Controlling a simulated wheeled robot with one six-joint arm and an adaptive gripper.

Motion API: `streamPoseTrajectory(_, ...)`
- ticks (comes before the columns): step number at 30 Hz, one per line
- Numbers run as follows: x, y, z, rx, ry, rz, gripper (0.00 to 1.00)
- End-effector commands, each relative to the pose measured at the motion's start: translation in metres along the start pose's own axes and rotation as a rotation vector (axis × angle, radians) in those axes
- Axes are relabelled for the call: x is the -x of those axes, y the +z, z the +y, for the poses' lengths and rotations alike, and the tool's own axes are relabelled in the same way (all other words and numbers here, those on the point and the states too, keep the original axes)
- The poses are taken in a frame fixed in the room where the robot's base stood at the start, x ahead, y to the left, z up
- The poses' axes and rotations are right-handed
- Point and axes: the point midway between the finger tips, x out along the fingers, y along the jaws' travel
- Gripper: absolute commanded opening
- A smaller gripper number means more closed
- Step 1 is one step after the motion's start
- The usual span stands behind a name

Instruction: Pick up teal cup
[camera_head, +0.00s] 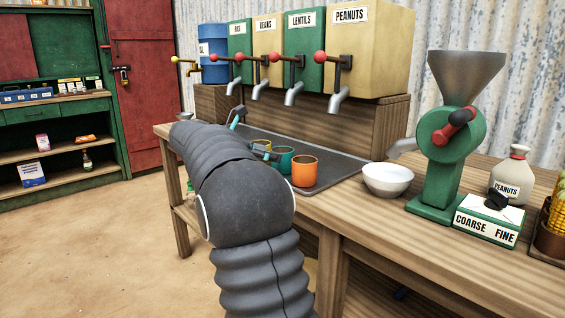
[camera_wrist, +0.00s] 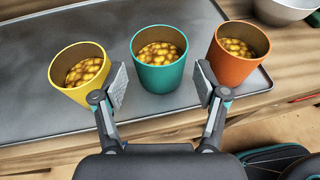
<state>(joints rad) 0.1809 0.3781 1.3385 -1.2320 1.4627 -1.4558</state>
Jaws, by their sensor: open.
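The teal cup (camera_wrist: 160,70) stands upright on the dark tray (camera_wrist: 30,110), between a yellow cup (camera_wrist: 82,75) and an orange cup (camera_wrist: 235,58). Each cup holds yellowish pieces. My gripper (camera_wrist: 160,88) is open, with one finger on each side of the teal cup's lower part in the wrist view; I cannot tell whether they touch it. In the head view the teal cup (camera_head: 284,163) shows beside the orange cup (camera_head: 305,171), partly hidden by my gripper. The yellow cup is mostly hidden there.
A white bowl (camera_head: 388,180) stands right of the tray. A green grinder (camera_head: 440,160) and a labelled box (camera_head: 488,222) stand farther right. Dispensers with taps (camera_head: 338,102) rise behind the tray. The orange cup is close to my right finger; the yellow cup is close to the left.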

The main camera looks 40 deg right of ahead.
Motion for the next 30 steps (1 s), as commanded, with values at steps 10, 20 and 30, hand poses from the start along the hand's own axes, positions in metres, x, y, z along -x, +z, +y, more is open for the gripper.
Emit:
streamPoseTrajectory(10,-0.028,0.002,0.0,-0.001,-0.003,0.0,0.73)
streamPoseTrajectory(20,-0.054,0.003,0.001,-0.001,0.001,0.0,0.73)
streamPoseTrajectory(30,-0.054,0.003,0.001,-0.001,0.001,0.0,0.26)
